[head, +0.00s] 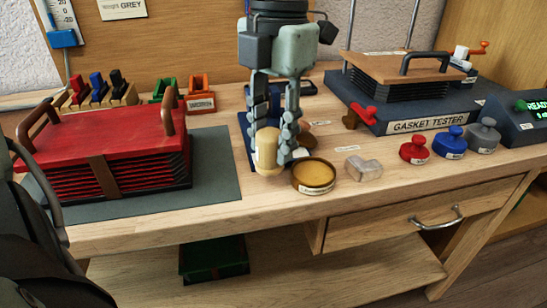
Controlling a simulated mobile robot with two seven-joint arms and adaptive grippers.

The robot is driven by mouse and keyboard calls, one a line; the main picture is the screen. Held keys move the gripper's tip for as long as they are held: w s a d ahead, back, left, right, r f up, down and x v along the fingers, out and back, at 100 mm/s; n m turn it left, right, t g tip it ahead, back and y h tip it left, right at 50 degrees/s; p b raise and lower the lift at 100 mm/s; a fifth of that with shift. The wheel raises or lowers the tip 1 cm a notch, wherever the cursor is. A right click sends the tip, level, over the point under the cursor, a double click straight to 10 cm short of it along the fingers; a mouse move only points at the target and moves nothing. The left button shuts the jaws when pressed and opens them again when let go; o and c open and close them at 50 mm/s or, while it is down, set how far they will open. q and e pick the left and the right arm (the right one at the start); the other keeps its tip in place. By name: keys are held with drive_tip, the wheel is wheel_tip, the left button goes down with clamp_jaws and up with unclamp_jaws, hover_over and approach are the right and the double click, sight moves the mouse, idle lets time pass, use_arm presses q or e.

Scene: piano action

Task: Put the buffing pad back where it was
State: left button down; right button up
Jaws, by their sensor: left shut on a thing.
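My left gripper (277,140) hangs over the middle of the bench, pointing down. It is shut on a cream, rounded cylinder that looks like the buffing pad (266,153). The pad is upright between the fingers, low over the bench; I cannot tell whether its bottom touches the wood. A round tin of yellow paste (314,175) sits just to the right of the pad. A dark blue stand (247,140) is partly hidden behind the gripper. My right gripper is not in view.
A red bellows (105,150) on a grey mat (215,160) fills the left. A clear block (363,168), red (414,151), blue (448,142) and grey (483,136) knobbed weights and the gasket tester (425,125) stand right. The front strip of bench is clear.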

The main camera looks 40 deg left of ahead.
sight(273, 157)
use_arm(q)
wheel_tip(273, 157, down, 3)
drive_tip(key=shift+d+f, duration=0.1)
drive_tip(key=shift+f, duration=0.5)
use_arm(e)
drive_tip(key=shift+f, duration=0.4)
use_arm(q)
drive_tip(key=c, duration=1.1)
unclamp_jaws()
drive_tip(key=shift+r, duration=0.3)
drive_tip(key=r, duration=1.1)
drive_tip(key=shift+w+d+r+p, duration=0.1)
drive_tip(key=shift+w+r+p, duration=0.05)
drive_tip(key=shift+w+p, duration=0.2)
drive_tip(key=shift+r, duration=0.15)
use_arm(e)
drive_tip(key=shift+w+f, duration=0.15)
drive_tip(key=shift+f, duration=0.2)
